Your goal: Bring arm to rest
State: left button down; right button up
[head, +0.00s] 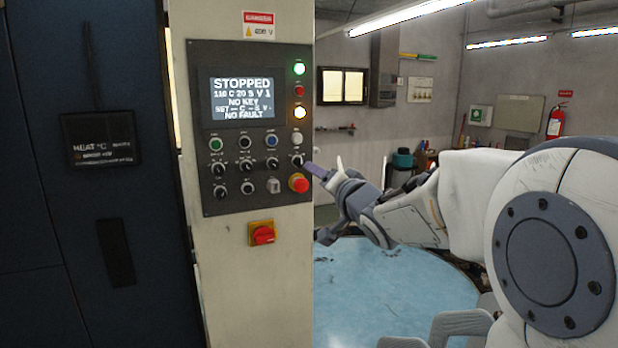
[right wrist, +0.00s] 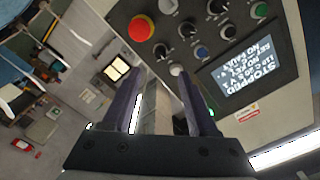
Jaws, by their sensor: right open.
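My right arm reaches in from the right in the head view, and its gripper (head: 320,172) is close in front of the right edge of the control panel (head: 250,203), near the red mushroom button (head: 299,183). In the right wrist view the two dark fingers of this gripper (right wrist: 161,75) are apart, with nothing seen between them. The panel appears beyond them, turned over. I cannot tell from these views whether a fingertip touches a knob. The panel screen (head: 241,99) reads STOPPED, NO KEY, NO FAULT. My left gripper is not in view.
A red and yellow switch (head: 262,234) is below the panel. A dark machine front (head: 60,220) fills the left. A round pale blue table (head: 385,300) lies below my right arm. A fire extinguisher (head: 557,121) hangs on the back wall.

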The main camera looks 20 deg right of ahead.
dwell(0.3)
jog(key=s+a+f+n+g+y, duration=0.1)
jog(key=s+a+f+n+g, duration=0.3)
jog(key=a+f, duration=0.45)
jog(key=s+a+f+n+g, duration=0.3)
jog(key=s+a+f+g, duration=0.3)
jog(key=f, duration=0.4)
jog(key=s+a+f+n+g, duration=0.2)
jog(key=s+f+n, duration=0.1)
jog(key=s, duration=0.5)
jog(key=s+a+f+n+g, duration=0.2)
jog(key=s+f+n+g, duration=0.1)
jog(key=s, duration=0.5)
jog(key=s+a+f+n+g, duration=0.2)
jog(key=s+f+g, duration=0.1)
jog(key=s, duration=0.5)
jog(key=shift+s+a+f+n+h+b, duration=0.2)
jog(key=shift+s+f+n+h+b, duration=0.1)
jog(key=shift+s+n+b, duration=0.1)
